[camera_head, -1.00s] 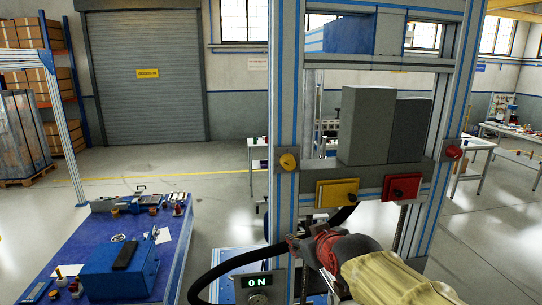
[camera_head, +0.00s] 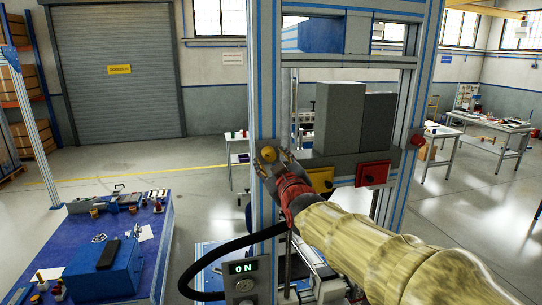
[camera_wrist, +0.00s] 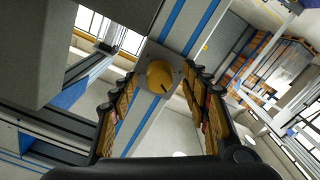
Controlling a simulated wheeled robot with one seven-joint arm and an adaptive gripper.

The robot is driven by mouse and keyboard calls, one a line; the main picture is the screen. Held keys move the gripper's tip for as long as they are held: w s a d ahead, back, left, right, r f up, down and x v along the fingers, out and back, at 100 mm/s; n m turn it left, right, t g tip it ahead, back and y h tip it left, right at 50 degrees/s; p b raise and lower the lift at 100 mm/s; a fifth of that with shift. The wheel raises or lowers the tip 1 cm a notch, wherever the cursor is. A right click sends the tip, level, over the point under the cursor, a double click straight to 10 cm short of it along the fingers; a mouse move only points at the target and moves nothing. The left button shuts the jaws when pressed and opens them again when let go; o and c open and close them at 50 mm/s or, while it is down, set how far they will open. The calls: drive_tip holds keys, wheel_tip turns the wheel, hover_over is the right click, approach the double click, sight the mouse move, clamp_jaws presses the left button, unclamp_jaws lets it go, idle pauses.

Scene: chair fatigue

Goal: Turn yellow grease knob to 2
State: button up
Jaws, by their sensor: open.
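The yellow grease knob (camera_head: 268,153) is mounted on the left upright of the blue-striped frame. In the wrist view the knob (camera_wrist: 160,76) sits on a grey plate, with a dark mark line on its face. My gripper (camera_head: 267,164) is at the knob in the head view. In the wrist view my gripper (camera_wrist: 152,88) is open, with one finger on each side of the knob's line. I cannot tell whether the fingers touch it. Numbers around the knob are too small to read.
A red knob (camera_head: 418,139) is on the right upright. A yellow box (camera_head: 322,178) and a red box (camera_head: 373,173) hang on the crossbar below grey blocks (camera_head: 339,118). A display (camera_head: 243,268) reads ON. A blue table (camera_head: 150,262) stands at left.

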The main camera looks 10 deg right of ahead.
drive_tip(key=shift+w, duration=0.75)
drive_tip(key=shift+c, duration=1.3)
drive_tip(key=c, duration=0.9)
